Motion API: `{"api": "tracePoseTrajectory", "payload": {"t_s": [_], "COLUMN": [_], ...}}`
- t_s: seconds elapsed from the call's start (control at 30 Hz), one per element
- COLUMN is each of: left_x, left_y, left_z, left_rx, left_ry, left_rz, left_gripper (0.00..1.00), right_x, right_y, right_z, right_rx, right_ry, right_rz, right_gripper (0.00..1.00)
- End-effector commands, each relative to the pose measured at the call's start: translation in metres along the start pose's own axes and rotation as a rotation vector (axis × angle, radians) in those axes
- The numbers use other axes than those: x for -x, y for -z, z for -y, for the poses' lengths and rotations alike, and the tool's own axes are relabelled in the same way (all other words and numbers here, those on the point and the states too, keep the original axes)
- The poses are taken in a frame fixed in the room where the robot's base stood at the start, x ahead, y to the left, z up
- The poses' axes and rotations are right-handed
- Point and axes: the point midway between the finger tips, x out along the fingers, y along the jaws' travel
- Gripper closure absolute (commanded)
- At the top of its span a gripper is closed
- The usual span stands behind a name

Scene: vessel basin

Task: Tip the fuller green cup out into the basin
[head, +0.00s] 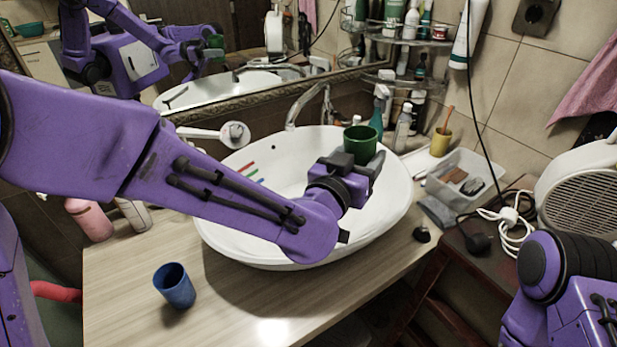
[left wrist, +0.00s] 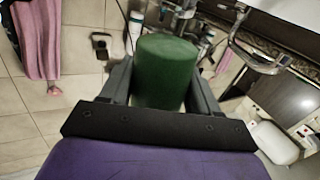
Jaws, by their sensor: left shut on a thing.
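A green cup (head: 360,143) is held upright over the right part of the white basin (head: 224,232), its open top facing up in the head view. My left gripper (head: 362,165) is shut on it, and the left wrist view shows the green cup (left wrist: 165,72) between the two fingers (left wrist: 160,95). How full the cup is cannot be seen. No second green cup shows directly. My right gripper is out of view; only part of my right arm shows at the lower right.
A blue cup (head: 175,286) stands on the wooden counter (head: 125,262), left of the basin. A faucet (head: 305,104) and bottles are behind the basin. A clear plastic box (head: 460,178), a yellow cup (head: 440,142) and a white heater (head: 583,200) are to the right.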

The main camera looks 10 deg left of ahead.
Motion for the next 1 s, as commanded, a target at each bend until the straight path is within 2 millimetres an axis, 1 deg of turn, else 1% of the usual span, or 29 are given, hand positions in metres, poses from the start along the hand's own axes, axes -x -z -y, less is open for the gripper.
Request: {"api": "tracePoseTrajectory", "payload": {"t_s": [0.87, 0.9, 1.0], "left_x": [-0.007, -0.007, -0.007], "left_y": [-0.024, -0.031, -0.041], "left_z": [0.038, 0.039, 0.041], "left_rx": [0.537, 0.560, 0.620], "left_ry": [0.003, 0.002, 0.003], "left_rz": [0.093, 0.099, 0.109], "left_gripper": [0.71, 0.71, 0.71], "right_x": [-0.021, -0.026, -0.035], "right_y": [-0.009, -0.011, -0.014], "right_z": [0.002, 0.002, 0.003], "right_rx": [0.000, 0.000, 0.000], "right_ry": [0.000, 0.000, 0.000], "right_rz": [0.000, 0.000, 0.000], "right_gripper": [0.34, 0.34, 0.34]}}
